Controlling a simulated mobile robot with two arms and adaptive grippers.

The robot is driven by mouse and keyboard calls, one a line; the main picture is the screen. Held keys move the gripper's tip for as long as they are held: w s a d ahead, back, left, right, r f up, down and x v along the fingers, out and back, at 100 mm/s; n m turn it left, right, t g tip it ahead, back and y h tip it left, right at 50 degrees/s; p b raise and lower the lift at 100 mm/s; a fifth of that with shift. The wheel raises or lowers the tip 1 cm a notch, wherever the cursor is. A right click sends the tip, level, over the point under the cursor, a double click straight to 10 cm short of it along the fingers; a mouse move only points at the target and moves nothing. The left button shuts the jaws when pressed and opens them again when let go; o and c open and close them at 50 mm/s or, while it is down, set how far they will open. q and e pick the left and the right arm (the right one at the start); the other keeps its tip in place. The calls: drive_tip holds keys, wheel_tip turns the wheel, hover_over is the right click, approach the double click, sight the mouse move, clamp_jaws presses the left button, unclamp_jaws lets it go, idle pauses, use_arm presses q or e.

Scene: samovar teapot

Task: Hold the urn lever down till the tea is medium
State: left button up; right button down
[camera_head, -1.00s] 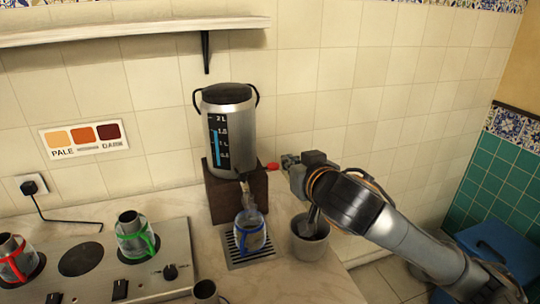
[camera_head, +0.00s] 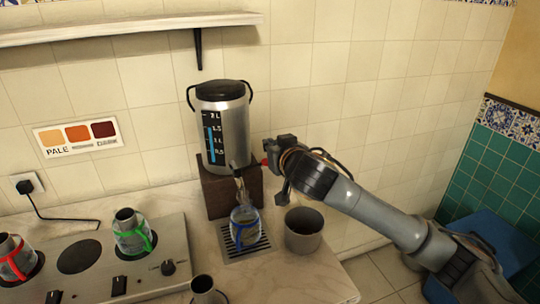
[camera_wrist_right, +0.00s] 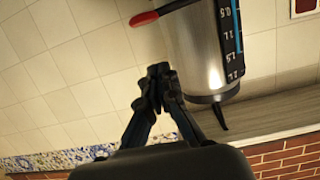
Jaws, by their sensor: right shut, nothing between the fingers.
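The steel urn (camera_head: 223,125) has a black lid and a blue level gauge and stands on a dark wooden block (camera_head: 222,196). Its red lever (camera_head: 265,160) pokes out at the right, partly hidden by my right gripper. The lever also shows in the wrist view (camera_wrist_right: 145,17). My right gripper (camera_wrist_right: 160,74) is shut and empty beside the urn. A gap shows between its fingertips and the lever there. A pale streak runs below the spout to a glass pot with a blue handle (camera_head: 246,228), whose contents look pale. My left gripper is out of view.
A grey container (camera_head: 303,232) stands right of the drip tray (camera_head: 240,256). The hob (camera_head: 95,258) at left holds glass pots with green (camera_head: 130,236) and red (camera_head: 15,257) handles. A pale-to-dark colour chart (camera_head: 78,137) hangs on the wall. Another small vessel (camera_head: 203,288) is in front.

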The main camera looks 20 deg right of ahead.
sight(253, 166)
drive_tip(key=shift+w+f, duration=0.15)
drive_tip(key=shift+f, duration=0.95)
drive_tip(key=shift+w+f, duration=0.15)
drive_tip(key=shift+f, duration=0.9)
drive_tip(key=f+m, duration=0.1)
drive_tip(key=f+m+b, duration=0.1)
drive_tip(key=f+m+y, duration=0.1)
drive_tip(key=shift+d+b, duration=0.3)
drive_tip(key=shift+b, duration=0.1)
